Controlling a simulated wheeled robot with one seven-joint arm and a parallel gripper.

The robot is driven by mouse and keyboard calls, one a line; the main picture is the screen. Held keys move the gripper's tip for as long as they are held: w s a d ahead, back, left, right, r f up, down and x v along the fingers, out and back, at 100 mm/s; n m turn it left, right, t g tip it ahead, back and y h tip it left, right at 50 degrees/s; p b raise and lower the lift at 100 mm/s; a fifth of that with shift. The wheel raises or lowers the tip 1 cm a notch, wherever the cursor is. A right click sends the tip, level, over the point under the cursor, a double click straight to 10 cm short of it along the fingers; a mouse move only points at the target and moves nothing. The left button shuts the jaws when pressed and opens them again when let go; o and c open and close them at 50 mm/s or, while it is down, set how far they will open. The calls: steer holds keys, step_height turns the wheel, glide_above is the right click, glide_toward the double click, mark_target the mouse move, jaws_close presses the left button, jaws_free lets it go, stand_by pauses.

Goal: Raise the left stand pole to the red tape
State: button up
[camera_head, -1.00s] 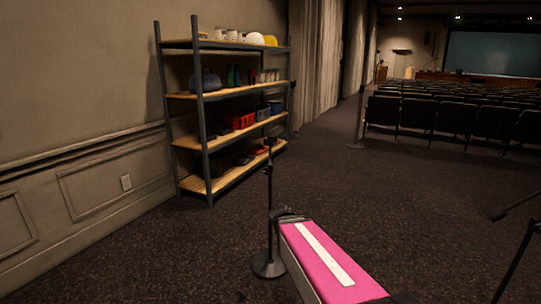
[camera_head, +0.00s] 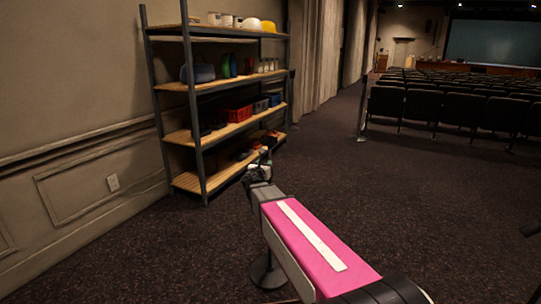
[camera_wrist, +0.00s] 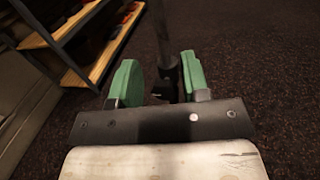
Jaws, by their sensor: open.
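The black stand's round base (camera_head: 266,272) shows on the carpet in the head view, partly behind my pink-topped arm. My arm and gripper hide most of its pole there. My gripper (camera_head: 260,168) is at the upper part of the stand. In the wrist view, my gripper (camera_wrist: 158,62) is open, its green fingers apart. The dark stand pole (camera_wrist: 160,25) rises between and just beyond them, with a thicker dark collar (camera_wrist: 170,75) near the right finger. I cannot tell whether a finger touches it. I cannot make out red tape.
A metal shelf rack (camera_head: 194,90) with wooden boards and various goods stands behind the stand, along the left wall. Rows of dark seats (camera_head: 440,105) fill the back right. Open carpet (camera_head: 400,200) lies to the right of my arm.

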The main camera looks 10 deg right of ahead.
steer(key=x, duration=1)
steer(key=shift+w, duration=0.3)
steer(key=shift+d, duration=0.15)
jaws_close()
